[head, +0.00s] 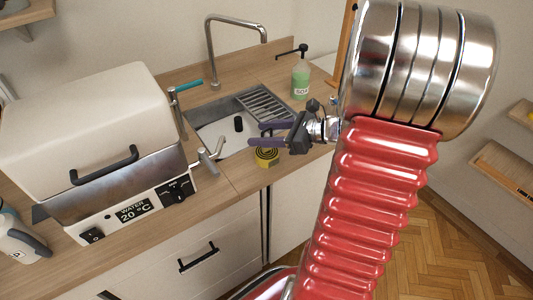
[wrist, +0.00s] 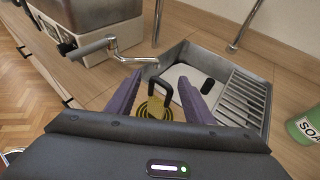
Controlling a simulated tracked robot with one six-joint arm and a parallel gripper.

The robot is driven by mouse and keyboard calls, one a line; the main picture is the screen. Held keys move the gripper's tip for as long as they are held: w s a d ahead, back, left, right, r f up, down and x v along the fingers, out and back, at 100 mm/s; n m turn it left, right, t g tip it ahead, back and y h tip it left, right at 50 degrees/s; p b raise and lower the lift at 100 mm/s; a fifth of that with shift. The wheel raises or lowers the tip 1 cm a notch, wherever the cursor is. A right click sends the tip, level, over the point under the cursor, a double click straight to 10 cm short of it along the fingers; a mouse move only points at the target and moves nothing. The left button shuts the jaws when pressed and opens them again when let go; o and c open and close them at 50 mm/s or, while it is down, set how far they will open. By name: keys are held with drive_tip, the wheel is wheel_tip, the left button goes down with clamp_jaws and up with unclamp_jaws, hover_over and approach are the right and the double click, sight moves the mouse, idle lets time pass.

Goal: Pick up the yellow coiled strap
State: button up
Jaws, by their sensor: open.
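The yellow coiled strap (head: 267,157) lies on the wooden counter near its front edge, just in front of the sink. In the wrist view the strap (wrist: 152,112) shows between my gripper's fingers, with a dark loop-shaped piece over it. My gripper (head: 257,134) has two purple fingers, spread open and empty. In the head view the fingers are above and beside the strap, pointing left. In the wrist view the gripper (wrist: 160,98) has a finger on each side of the strap. I cannot tell whether either finger touches it.
A metal sink (head: 222,135) with a ribbed drainer and a small black object sits behind. A tall faucet (head: 211,50) rises at the back. A green soap bottle (head: 300,80) stands right. A white water bath (head: 95,150) with a metal tap (head: 208,160) stands left.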

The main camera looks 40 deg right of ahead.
drive_tip(key=shift+c, duration=0.6)
clamp_jaws()
idle(0.3)
